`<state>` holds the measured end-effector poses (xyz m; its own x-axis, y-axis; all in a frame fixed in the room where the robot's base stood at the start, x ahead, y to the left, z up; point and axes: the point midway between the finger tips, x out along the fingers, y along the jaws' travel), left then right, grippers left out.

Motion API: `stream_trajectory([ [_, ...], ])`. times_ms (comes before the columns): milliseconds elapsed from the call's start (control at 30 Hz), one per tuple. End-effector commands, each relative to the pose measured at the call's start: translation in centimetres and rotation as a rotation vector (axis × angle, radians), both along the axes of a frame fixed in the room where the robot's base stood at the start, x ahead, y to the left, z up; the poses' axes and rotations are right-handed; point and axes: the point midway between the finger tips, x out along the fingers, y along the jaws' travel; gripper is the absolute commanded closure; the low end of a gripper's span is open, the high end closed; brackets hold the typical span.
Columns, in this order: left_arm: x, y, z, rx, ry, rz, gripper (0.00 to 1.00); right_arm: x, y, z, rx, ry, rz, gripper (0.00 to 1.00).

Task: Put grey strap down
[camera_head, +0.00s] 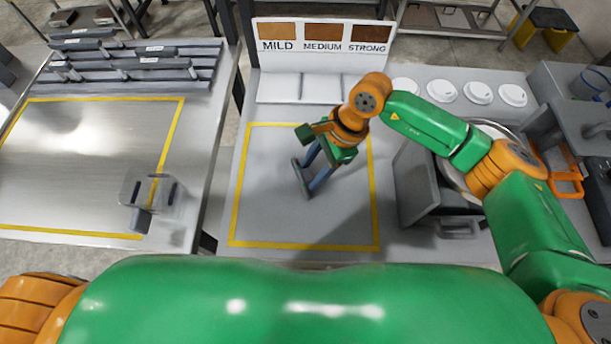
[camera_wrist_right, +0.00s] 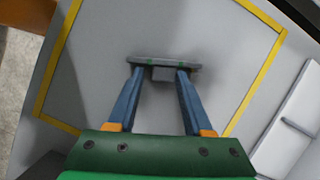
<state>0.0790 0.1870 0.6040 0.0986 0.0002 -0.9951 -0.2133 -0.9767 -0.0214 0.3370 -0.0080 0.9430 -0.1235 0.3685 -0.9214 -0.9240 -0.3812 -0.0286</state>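The grey strap (camera_wrist_right: 166,62) is a short dark grey bar with a small block at its middle, at the tips of my right gripper (camera_wrist_right: 160,72) in the right wrist view. In the head view the strap (camera_head: 301,178) is inside the yellow-outlined square on the middle table. The right gripper (camera_head: 315,172) points down at it with its two blue fingers apart. A small gap shows between the left finger and the block. Whether the strap fully rests on the table is hard to tell. My left gripper is out of view.
A board (camera_head: 322,45) marked MILD, MEDIUM and STRONG stands behind the square. White round lids (camera_head: 478,93) and a grey open container (camera_head: 418,180) are on the right. The left table holds a grey rack (camera_head: 140,65) and a clear box (camera_head: 150,192). The square is otherwise clear.

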Motion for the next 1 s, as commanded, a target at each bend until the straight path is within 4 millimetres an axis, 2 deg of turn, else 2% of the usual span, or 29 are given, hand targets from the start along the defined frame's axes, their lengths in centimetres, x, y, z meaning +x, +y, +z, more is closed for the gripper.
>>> stream_trajectory([
  [33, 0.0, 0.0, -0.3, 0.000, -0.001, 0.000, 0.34, -0.6, -0.4, -1.1, -0.022, 0.023, 0.004, 0.82],
  [100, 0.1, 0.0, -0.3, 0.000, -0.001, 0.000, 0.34, -0.7, -0.4, -1.1, -0.022, 0.025, 0.003, 1.00],
  [433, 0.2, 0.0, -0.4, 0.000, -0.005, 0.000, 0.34, -0.7, -0.5, -1.1, -0.024, 0.026, 0.003, 1.00],
  [533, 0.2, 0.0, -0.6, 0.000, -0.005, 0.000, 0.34, -0.6, -0.4, -0.6, -0.022, 0.024, 0.003, 1.00],
  [667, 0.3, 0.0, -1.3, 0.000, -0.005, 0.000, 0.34, -0.5, -0.4, 1.7, -0.020, 0.018, 0.003, 1.00],
  [900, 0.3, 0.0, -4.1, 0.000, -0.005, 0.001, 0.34, -5.0, 2.9, 8.0, -0.016, 0.006, 0.013, 1.00],
  [1000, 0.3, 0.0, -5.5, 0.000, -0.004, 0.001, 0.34, -7.6, 4.8, 9.2, -0.014, 0.006, 0.016, 1.00],
])
